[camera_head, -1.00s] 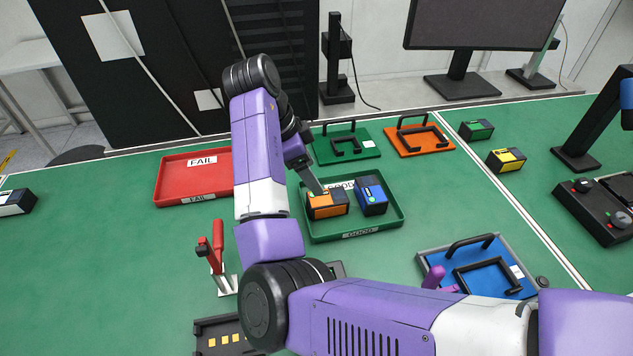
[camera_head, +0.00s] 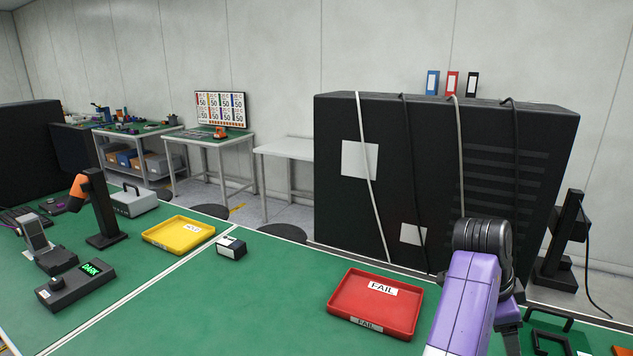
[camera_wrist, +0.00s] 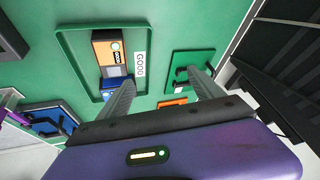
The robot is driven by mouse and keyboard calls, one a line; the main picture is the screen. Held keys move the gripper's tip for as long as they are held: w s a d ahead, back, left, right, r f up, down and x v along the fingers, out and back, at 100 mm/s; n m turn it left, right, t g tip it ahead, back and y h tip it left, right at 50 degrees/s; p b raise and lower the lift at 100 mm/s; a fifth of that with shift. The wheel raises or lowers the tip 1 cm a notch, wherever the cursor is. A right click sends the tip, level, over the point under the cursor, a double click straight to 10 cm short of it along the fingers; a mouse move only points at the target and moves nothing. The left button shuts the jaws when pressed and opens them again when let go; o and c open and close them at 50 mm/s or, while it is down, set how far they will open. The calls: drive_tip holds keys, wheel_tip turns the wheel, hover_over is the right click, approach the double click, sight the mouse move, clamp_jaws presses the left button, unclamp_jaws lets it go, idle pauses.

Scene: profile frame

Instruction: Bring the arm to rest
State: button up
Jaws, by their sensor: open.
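My gripper (camera_wrist: 160,84) is open in the wrist view, its two grey fingers well apart with nothing between them. Beyond the fingers lies the green GOOD tray (camera_wrist: 72,62), holding an orange-and-black box (camera_wrist: 106,50) and a blue box (camera_wrist: 112,78) partly covered by the left finger.
A red FAIL tray (camera_head: 345,308) lies empty left of my arm. A yellow tray (camera_head: 160,236), a small black-and-white box (camera_head: 232,247) and a tester reading DARK (camera_head: 75,287) stand further left. A black cabinet (camera_head: 340,220) stands behind the table. Green table between is clear.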

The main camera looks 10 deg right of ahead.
drive_tip(key=w+d+r+n+t+h, duration=0.4)
drive_tip(key=w+d+n+t, duration=0.1)
drive_tip(key=n+t, duration=0.15)
drive_tip(key=s+a+f+n+t+y, duration=0.3)
drive_tip(key=s+a+n+t+y, duration=0.4)
drive_tip(key=s+a+n+t, duration=0.8)
drive_tip(key=s+a+f+g+y, duration=0.1)
drive_tip(key=s+a, duration=0.3)
drive_tip(key=s, duration=0.6)
drive_tip(key=s+a+f+g, duration=0.2)
drive_tip(key=s+a+g, duration=0.1)
drive_tip(key=s, duration=0.6)
drive_tip(key=s+a+f+g+y, duration=0.1)
drive_tip(key=s+a, duration=0.4)
drive_tip(key=s, duration=0.5)
drive_tip(key=shift+s+a+f+g+y, duration=0.3)
drive_tip(key=shift+f+g, duration=0.25)
drive_tip(key=shift+g, duration=0.5)
